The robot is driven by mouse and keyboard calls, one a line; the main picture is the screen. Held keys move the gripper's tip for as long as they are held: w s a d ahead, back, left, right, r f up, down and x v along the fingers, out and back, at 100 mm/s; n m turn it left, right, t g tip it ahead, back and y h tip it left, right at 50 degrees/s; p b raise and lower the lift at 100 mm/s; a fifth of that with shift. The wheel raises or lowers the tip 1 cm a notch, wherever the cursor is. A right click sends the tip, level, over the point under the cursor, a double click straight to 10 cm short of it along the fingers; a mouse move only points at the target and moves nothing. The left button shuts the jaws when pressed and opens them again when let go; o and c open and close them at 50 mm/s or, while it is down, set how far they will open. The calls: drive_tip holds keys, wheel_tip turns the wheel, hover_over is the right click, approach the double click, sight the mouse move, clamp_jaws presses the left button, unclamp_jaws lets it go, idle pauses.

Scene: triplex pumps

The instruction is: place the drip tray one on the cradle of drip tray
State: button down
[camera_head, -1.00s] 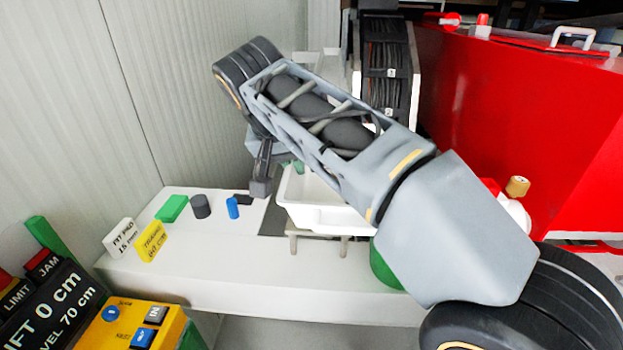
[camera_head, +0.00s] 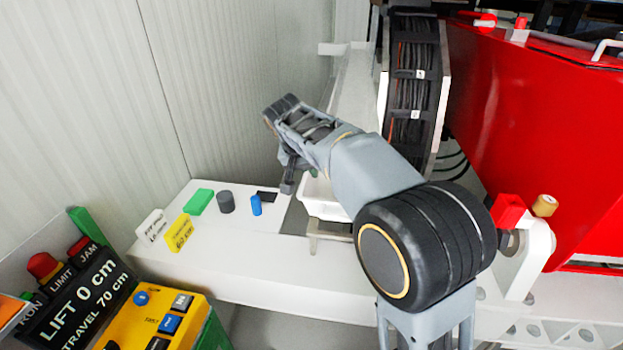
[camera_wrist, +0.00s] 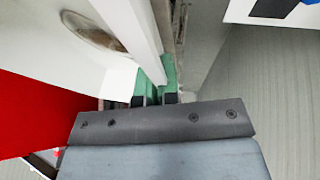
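The white drip tray (camera_head: 322,205) is at the right part of the pale bench in the head view, partly hidden behind my arm. In the wrist view it fills the upper left (camera_wrist: 60,35), with a brownish oval patch inside. My gripper (camera_head: 288,180) is at its left rim. In the wrist view the green-padded fingers (camera_wrist: 157,92) are close together, with the white rim between them. A light bracket with short legs (camera_head: 316,243), perhaps the cradle, shows below the tray. I cannot tell whether the tray touches it.
On the bench (camera_head: 230,260) are a green block (camera_head: 200,202), a dark cylinder (camera_head: 226,202), a blue cylinder (camera_head: 256,205), and white and yellow signs (camera_head: 179,233). A yellow control box (camera_head: 165,320) is in front. A red machine (camera_head: 540,130) and black cable guide (camera_head: 413,90) bound the right and back.

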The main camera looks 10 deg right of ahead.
drive_tip(key=f, duration=0.1)
drive_tip(key=f+p, duration=0.1)
drive_tip(key=f, duration=0.1)
drive_tip(key=shift+w, duration=0.35)
drive_tip(key=shift+f, duration=0.4)
drive_tip(key=shift+f, duration=0.15)
drive_tip(key=c, duration=1.4)
unclamp_jaws()
drive_tip(key=shift+s, duration=0.1)
drive_tip(key=shift+o, duration=0.2)
drive_tip(key=shift+r, duration=0.3)
drive_tip(key=v, duration=1.1)
drive_tip(key=shift+a+r+b, duration=0.2)
drive_tip(key=shift+r+b, duration=0.15)
drive_tip(key=shift+b, duration=0.05)
drive_tip(key=shift+s, duration=0.1)
